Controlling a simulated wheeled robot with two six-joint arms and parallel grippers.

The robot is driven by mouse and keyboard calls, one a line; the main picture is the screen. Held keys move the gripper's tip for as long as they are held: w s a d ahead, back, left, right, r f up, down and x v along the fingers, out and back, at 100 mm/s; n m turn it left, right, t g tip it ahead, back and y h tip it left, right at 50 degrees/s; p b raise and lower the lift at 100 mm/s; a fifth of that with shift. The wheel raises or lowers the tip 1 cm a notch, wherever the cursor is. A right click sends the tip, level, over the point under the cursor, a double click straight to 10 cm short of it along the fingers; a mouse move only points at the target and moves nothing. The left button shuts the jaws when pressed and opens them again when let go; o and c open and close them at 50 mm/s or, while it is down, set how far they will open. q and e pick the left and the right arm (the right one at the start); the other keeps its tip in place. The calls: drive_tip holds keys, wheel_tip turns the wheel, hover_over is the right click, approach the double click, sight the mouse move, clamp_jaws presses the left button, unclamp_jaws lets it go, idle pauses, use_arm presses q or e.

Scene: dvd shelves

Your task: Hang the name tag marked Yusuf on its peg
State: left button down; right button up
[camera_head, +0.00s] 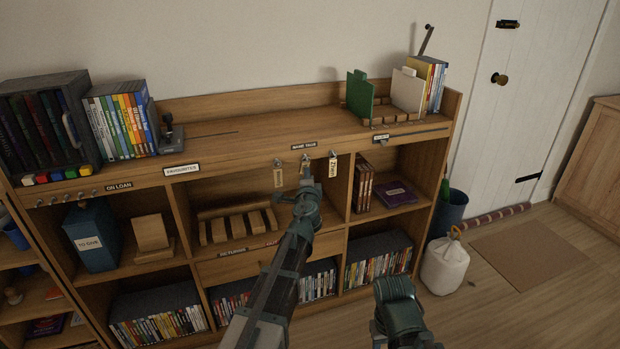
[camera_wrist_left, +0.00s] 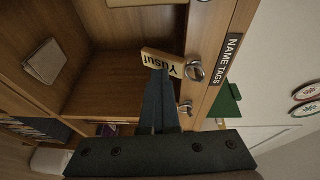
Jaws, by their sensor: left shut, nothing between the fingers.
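The tan name tag marked Yusuf (camera_wrist_left: 162,62) shows in the left wrist view at the middle metal peg (camera_wrist_left: 195,70), under the NAME TAGS label (camera_wrist_left: 228,58). It seems to hang from that peg, though the contact is not clear. My left gripper (camera_head: 306,175) is shut and empty, its fingertips (camera_wrist_left: 160,76) right by the tag; I cannot tell if they touch it. In the head view the gripper hides most of this tag. Other tags hang to the left (camera_head: 278,178) and right (camera_head: 333,167).
The tags hang in front of open shelf compartments. A wooden rack (camera_head: 237,222) stands behind on the left, and DVD cases (camera_head: 363,187) on the right. The shelf top (camera_head: 250,125) is mostly clear in the middle. A bin (camera_head: 452,207) stands at the right end.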

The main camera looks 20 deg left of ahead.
use_arm(q)
drive_tip(key=c, duration=1.4)
unclamp_jaws()
drive_tip(key=shift+w+a, duration=0.1)
drive_tip(key=shift+w, duration=0.1)
drive_tip(key=o, duration=0.3)
drive_tip(key=shift+s, duration=0.2)
drive_tip(key=shift+s+d, duration=0.15)
drive_tip(key=shift+d, duration=0.1)
drive_tip(key=shift+s+d, duration=0.15)
drive_tip(key=shift+s, duration=0.2)
drive_tip(key=s+d+r+n+g+y+p, duration=0.1)
drive_tip(key=s+d+n+g+p, duration=0.2)
drive_tip(key=s+p, duration=0.5)
drive_tip(key=s+d+r+n+g+y+p, duration=0.1)
drive_tip(key=s+n+g+p, duration=0.35)
drive_tip(key=s, duration=0.65)
drive_tip(key=s+d+n+g+h+p, duration=0.1)
drive_tip(key=s+d+g+p, duration=0.2)
drive_tip(key=s, duration=0.3)
drive_tip(key=s+d+n+g+h+p, duration=0.1)
drive_tip(key=s+d+g+h+p, duration=0.1)
drive_tip(key=s+d+g+p, duration=0.1)
drive_tip(key=s+d+n+g+h+p, duration=0.1)
drive_tip(key=s+d+g+h+p, duration=0.1)
drive_tip(key=s+d, duration=0.5)
drive_tip(key=shift+s+r+g+p, duration=0.2)
drive_tip(key=shift+s+g+p, duration=0.65)
drive_tip(key=shift+s+p, duration=0.55)
